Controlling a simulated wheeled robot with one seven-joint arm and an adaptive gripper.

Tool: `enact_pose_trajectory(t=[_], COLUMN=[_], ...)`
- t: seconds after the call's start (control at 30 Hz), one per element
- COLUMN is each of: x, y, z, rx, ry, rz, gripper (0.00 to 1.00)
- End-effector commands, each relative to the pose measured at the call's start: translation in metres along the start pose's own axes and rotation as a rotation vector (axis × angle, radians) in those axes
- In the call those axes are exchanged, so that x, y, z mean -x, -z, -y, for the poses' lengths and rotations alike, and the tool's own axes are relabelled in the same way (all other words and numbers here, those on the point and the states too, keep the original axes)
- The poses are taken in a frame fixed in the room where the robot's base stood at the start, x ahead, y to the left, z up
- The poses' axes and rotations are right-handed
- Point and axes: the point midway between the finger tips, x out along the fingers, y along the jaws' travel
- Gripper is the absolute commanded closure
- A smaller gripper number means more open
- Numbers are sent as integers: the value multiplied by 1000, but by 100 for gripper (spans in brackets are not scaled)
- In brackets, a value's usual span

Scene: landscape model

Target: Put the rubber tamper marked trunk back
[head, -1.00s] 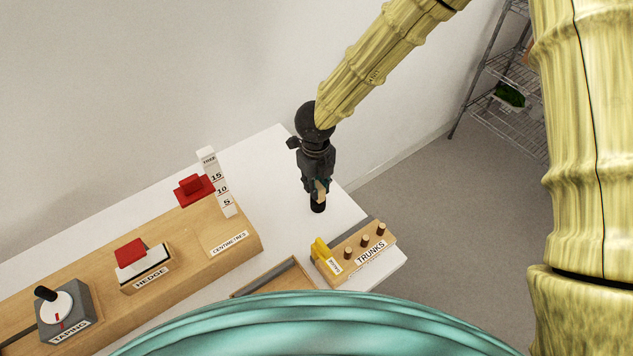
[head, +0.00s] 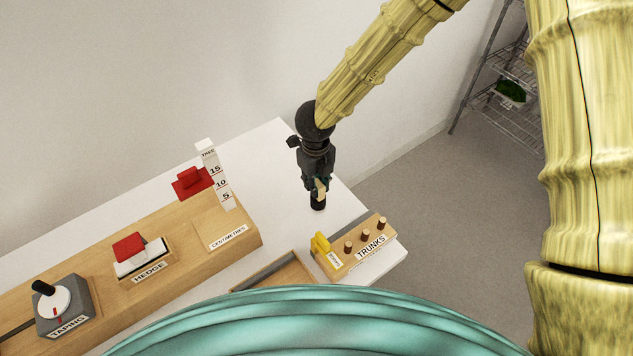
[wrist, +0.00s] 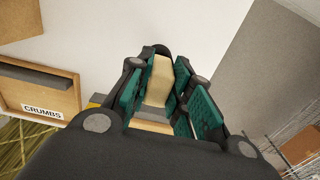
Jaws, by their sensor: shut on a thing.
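My gripper (head: 319,185) is shut on the tamper (head: 317,204), a pale wooden piece with a black end pointing down in the head view. In the wrist view its pale wood (wrist: 158,84) shows between the green finger pads. The gripper holds it over the white table, behind the wooden block labelled TRUNKS (head: 336,262). That block carries several upright brown pegs and a yellow piece (head: 320,243) at its left end.
A wooden tray (head: 297,271), labelled CRUMBS in the wrist view (wrist: 68,91), lies left of the block. A long wooden stand (head: 190,255) holds the HEDGE and TAPING stations and a white centimetre scale (head: 216,178). The white table (head: 268,160) is clear left of the gripper.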

Motion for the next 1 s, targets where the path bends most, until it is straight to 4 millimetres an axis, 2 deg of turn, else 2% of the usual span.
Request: enact_pose_trajectory(t=[0.67, 0.7, 0.83, 1.0], x=[-5, -5, -4, -4], y=[0, 0, 0, 0], z=[0, 0, 0, 0], rx=[0, 0, 0, 0], ry=[0, 0, 0, 0], rz=[0, 0, 0, 0], gripper=[100, 77, 54, 54])
